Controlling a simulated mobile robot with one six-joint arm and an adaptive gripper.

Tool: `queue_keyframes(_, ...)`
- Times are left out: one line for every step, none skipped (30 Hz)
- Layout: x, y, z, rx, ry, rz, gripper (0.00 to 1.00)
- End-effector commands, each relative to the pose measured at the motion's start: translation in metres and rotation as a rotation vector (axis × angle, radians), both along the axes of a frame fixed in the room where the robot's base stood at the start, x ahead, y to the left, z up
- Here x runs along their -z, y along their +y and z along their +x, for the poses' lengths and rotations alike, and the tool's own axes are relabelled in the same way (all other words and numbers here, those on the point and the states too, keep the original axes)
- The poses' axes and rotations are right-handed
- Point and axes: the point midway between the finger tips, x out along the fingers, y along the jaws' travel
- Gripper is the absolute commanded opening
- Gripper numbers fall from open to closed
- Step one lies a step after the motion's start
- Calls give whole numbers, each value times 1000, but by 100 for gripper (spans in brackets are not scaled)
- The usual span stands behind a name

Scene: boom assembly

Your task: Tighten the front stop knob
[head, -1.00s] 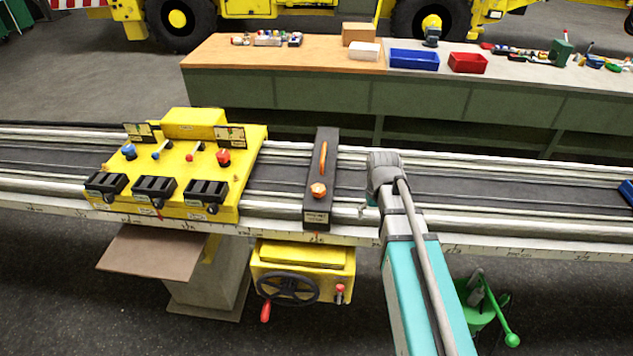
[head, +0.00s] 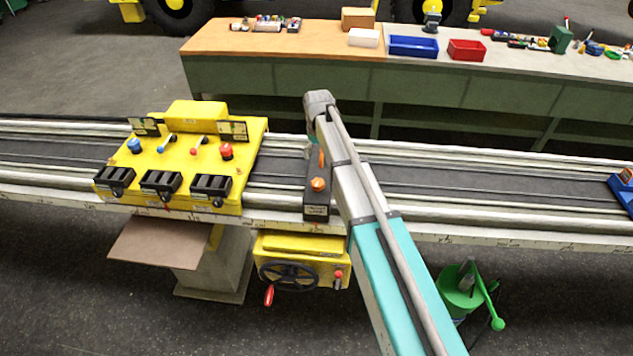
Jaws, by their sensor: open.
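A dark stop block (head: 316,208) lies across the rail, with a label on its near end. An orange knob (head: 318,184) stands on its near part, and an orange lever (head: 322,158) lies farther back, partly covered by my arm. My arm reaches in from the lower right, and its grey end joint stands over the far part of the block. A small teal piece of my wrist shows below that joint. My gripper's fingers are hidden behind the arm. I cannot tell how close they are to the knob or the lever.
A yellow control panel (head: 180,190) with knobs and black trays sits on the rail at left. A yellow box with a handwheel (head: 288,276) hangs below the block. A blue fixture (head: 625,186) sits at far right. The rail between it and my arm is clear.

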Motion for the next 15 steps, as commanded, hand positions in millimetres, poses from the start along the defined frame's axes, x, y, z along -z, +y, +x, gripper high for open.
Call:
queue_keyframes(0, 0, 0, 0, 0, 0, 100)
queue_keyframes(1, 0, 0, 0, 0, 0, 100)
queue_keyframes(1, 0, 0, 0, 0, 0, 100)
queue_keyframes(2, 0, 0, 0, 0, 0, 100)
queue_keyframes(2, 0, 0, 0, 0, 0, 100)
queue_keyframes(3, 0, 0, 0, 0, 0, 100)
queue_keyframes(4, 0, 0, 0, 0, 0, 100)
queue_keyframes(5, 0, 0, 0, 0, 0, 100)
queue_keyframes(7, 0, 0, 0, 0, 0, 100)
queue_keyframes(9, 0, 0, 0, 0, 0, 100)
queue_keyframes(10, 0, 0, 0, 0, 0, 100)
queue_keyframes(13, 0, 0, 0, 0, 0, 100)
queue_keyframes(15, 0, 0, 0, 0, 0, 100)
queue_keyframes(17, 0, 0, 0, 0, 0, 100)
queue_keyframes(19, 0, 0, 0, 0, 0, 100)
